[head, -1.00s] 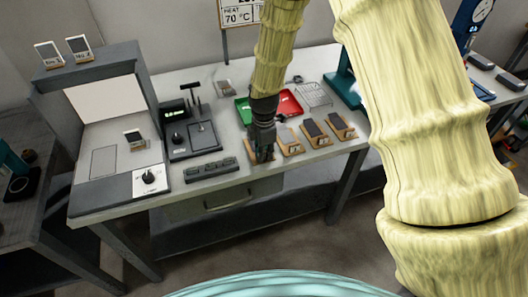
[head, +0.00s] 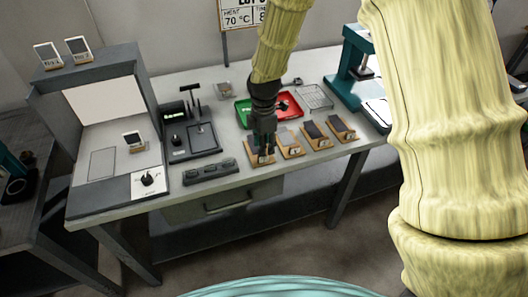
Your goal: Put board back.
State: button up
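A row of tan stands with flat boards runs along the front of the grey bench. My gripper (head: 264,147) points down over the leftmost stand (head: 262,161), with its fingertips at or just above it. The fingers hide much of that stand, and I cannot tell whether they hold a board or are open. To its right, one stand carries a grey board (head: 286,137), and two more carry dark boards (head: 313,129) (head: 337,123).
Behind the stands lie a green tray (head: 242,112), a red tray (head: 286,105) and a wire rack (head: 315,97). A dark device (head: 192,141) and a grey block (head: 210,172) are left of my gripper. A teal press (head: 351,65) stands right. A light booth (head: 105,120) fills the bench's left end.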

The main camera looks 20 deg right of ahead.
notch_tip(320, 180, up, 7)
jog(key=b, duration=0.1)
dwell(0.3)
dwell(0.4)
